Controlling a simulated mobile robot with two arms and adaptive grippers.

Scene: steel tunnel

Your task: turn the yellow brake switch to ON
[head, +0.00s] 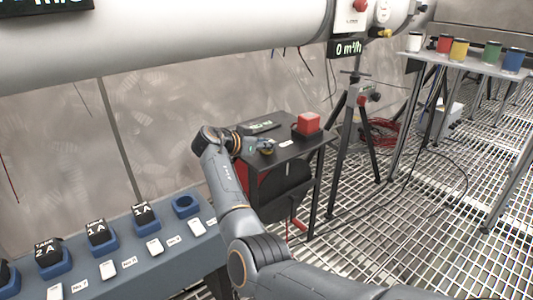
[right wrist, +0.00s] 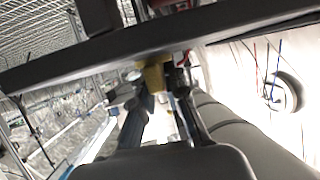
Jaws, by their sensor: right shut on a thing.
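My right gripper (head: 262,146) reaches to the top of a small black stand (head: 290,148) in the head view. In the right wrist view, its fingers (right wrist: 158,98) are closed on the yellow brake switch (right wrist: 153,75), at the edge of a dark panel. The gripper mostly hides the switch in the head view, and I cannot read its position. My left gripper is not in view.
A red block-shaped button (head: 309,123) stands on the same stand, right of my gripper. A blue-grey rack (head: 130,250) with black-capped items is at lower left. A large white pipe (head: 180,40) runs overhead. A table with coloured cups (head: 459,50) stands far right.

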